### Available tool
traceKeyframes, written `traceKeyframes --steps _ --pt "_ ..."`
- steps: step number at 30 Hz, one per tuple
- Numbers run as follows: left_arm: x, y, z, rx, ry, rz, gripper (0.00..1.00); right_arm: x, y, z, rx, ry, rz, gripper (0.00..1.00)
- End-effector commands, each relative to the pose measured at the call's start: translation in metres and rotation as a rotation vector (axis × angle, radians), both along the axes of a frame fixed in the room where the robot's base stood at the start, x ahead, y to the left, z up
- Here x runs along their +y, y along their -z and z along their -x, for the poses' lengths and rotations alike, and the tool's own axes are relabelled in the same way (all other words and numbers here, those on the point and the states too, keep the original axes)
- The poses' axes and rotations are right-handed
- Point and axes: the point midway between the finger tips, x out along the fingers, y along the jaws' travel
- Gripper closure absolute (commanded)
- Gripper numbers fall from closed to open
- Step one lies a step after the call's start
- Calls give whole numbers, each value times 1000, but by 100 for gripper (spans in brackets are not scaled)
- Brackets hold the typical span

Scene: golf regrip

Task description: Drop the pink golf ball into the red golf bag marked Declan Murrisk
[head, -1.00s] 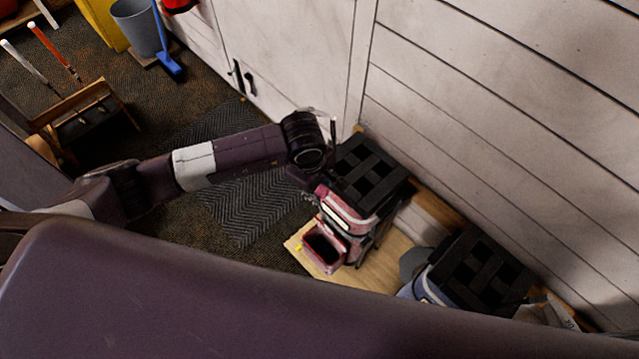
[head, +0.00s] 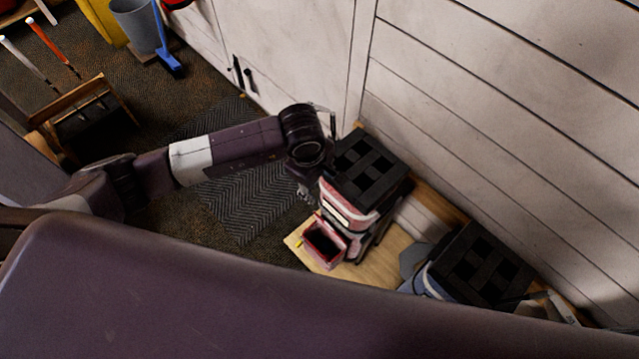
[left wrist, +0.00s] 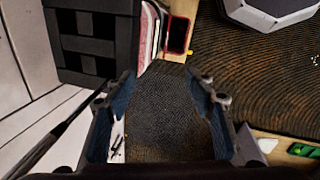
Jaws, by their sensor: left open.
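The red golf bag (head: 335,212) with white trim and a black divided top (head: 372,168) stands on a wooden board by the wall. Its name marking is too small to read. The bag's black top also shows at the upper left of the left wrist view (left wrist: 92,45). My left gripper (head: 306,190) hangs just left of the bag's upper part, mostly hidden under my wrist. In the left wrist view my left gripper (left wrist: 165,88) is open, with only dark floor between its fingers. The pink golf ball is not visible in any view. My right gripper is not in view.
A blue-grey bag (head: 475,265) with a black divided top stands right of the red one. The white panelled wall (head: 480,110) is close behind both. A wooden club rack (head: 85,105) and a grey bucket (head: 137,27) are at the upper left. Dark floor lies left of the bags.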

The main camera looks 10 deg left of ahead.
Motion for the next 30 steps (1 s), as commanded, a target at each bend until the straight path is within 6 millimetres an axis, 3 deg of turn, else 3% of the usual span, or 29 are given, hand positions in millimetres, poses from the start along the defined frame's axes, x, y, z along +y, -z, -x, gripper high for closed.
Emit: traceKeyframes --steps 9,15,30 --pt "5 -68 11 -5 3 1 50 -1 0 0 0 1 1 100" --pt "7 -95 16 -3 2 1 50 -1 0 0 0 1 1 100" --pt "8 -103 19 0 1 0 50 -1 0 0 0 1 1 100"
